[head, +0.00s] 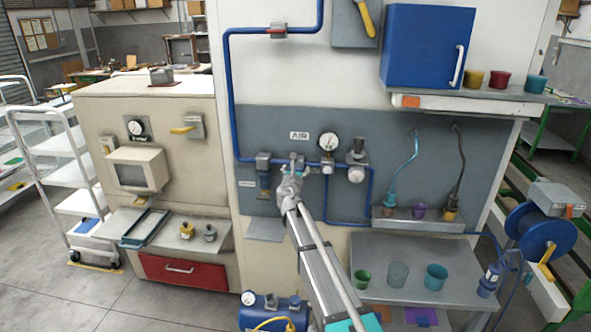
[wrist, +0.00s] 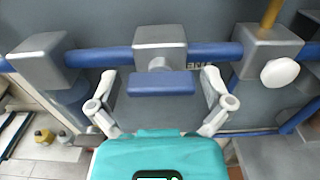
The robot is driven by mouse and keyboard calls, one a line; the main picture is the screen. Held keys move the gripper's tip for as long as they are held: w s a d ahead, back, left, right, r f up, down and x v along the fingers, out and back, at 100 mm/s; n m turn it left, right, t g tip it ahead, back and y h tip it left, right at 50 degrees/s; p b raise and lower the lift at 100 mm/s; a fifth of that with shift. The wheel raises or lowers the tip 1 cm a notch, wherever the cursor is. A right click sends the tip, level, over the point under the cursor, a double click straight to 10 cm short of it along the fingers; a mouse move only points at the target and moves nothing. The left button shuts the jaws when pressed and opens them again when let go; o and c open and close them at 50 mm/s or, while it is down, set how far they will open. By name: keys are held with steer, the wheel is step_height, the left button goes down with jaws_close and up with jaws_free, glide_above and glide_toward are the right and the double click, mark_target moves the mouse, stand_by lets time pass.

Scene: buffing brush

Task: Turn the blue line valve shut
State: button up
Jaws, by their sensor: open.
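The blue line valve (wrist: 160,48) is a grey block on the horizontal blue pipe (wrist: 213,52). Its blue bar handle (wrist: 160,85) lies level, along the line of the pipe. In the head view the valve (head: 297,160) sits below the AIR label, with its handle hidden behind my gripper (head: 289,184). In the wrist view my gripper (wrist: 160,98) is open, with one finger left and one right of the handle. Gaps show on both sides, so the fingers appear clear of it.
A grey block (wrist: 40,62) is left of the valve; another with a white knob (wrist: 281,72) is right. A gauge (head: 328,142) stands above the pipe. A shelf (head: 410,250) with cups juts out at lower right. A blue compressor (head: 272,312) is below my arm.

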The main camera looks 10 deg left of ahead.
steer(key=c, duration=0.9)
steer(key=shift+a, duration=0.1)
